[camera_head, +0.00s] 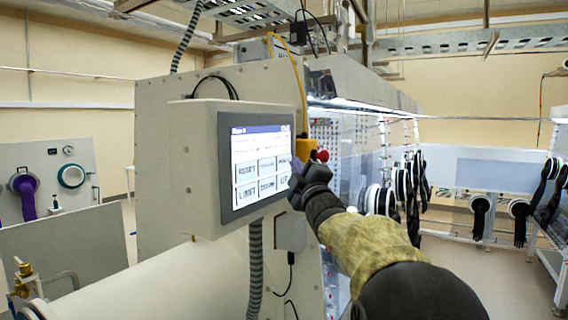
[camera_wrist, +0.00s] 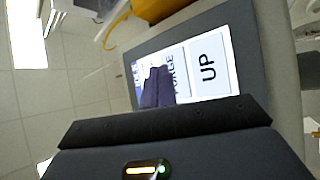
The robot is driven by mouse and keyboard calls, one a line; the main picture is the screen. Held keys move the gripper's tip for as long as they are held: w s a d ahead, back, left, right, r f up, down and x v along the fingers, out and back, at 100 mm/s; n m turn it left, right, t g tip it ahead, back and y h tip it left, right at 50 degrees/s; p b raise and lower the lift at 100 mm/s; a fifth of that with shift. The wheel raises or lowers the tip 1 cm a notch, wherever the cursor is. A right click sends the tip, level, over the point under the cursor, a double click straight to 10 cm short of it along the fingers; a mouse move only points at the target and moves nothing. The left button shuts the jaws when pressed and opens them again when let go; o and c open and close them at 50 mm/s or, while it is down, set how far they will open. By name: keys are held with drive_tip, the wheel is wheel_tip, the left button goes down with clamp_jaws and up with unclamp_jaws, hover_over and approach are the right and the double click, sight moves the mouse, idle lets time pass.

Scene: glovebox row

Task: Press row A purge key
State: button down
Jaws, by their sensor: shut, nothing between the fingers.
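A touchscreen (camera_head: 242,148) sits in a light box on the cabinet's side and shows two rows of keys; its title text is too blurred to read surely. The purge key (camera_wrist: 174,68) is in the upper row, directly above the UP key (camera_wrist: 209,68). Only part of its label shows in the wrist view, as my fingers cover the rest. My gripper (camera_wrist: 157,86) is shut and empty, with its tips over the purge key. In the head view my gripper (camera_head: 296,182) is at the screen's right edge. I cannot tell whether the tips touch the screen.
A yellow box (camera_head: 304,150) with a red button (camera_head: 321,156) stands close beside the screen, just above my gripper. The glovebox with hanging black gloves (camera_head: 410,185) is behind on the right. A pale panel with a purple glove (camera_head: 26,198) is at the far left.

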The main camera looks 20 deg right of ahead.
drive_tip(key=shift+w+a+f, duration=0.1)
drive_tip(key=shift+w, duration=0.05)
idle(0.5)
drive_tip(key=shift+w+a+b, duration=0.2)
drive_tip(key=shift+w+b, duration=0.05)
drive_tip(key=shift+b, duration=0.2)
drive_tip(key=shift+w+a, duration=0.2)
drive_tip(key=shift+w, duration=0.05)
idle(0.6)
drive_tip(key=shift+s+d+b, duration=0.1)
drive_tip(key=shift+s+b, duration=0.05)
drive_tip(key=shift+b, duration=0.15)
drive_tip(key=shift+s+d+b, duration=0.3)
drive_tip(key=shift+s+d, duration=0.1)
drive_tip(key=shift+s, duration=0.1)
idle(0.3)
drive_tip(key=s+d, duration=0.1)
drive_tip(key=s, duration=0.1)
drive_tip(key=s+d+b, duration=0.1)
drive_tip(key=s+d, duration=0.1)
idle(0.5)
idle(0.6)
